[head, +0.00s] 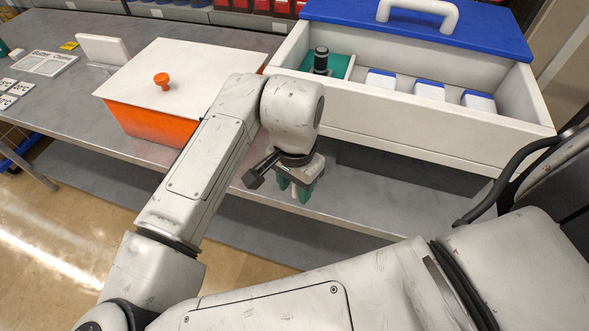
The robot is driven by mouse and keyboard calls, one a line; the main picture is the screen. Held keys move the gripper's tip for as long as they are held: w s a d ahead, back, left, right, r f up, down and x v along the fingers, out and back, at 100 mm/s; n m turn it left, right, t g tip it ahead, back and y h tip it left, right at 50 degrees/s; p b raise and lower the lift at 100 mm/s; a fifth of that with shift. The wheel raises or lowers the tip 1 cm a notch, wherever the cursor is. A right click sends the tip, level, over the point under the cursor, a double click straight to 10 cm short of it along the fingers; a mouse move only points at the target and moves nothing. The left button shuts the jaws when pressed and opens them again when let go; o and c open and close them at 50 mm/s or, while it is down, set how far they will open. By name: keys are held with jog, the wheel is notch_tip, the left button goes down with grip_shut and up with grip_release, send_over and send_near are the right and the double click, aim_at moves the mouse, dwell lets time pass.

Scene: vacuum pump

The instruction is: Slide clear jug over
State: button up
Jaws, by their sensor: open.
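I see no clear jug in the head view; my arm covers part of the bench, so it may be hidden. My gripper (301,193) hangs below the wrist in front of the white drawer-like box. Its green fingers point down, apart, with nothing visible held between them. It is near the front edge of the grey bench (75,98).
An orange bin (150,122) with a white lid and orange knob (162,80) stands left of my arm. Cards lie at far left.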

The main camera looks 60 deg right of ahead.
aim_at(295, 199)
jog(key=shift+f, duration=1.55)
jog(key=shift+c, duration=0.2)
grip_shut()
jog(key=shift+o, duration=0.2)
grip_release()
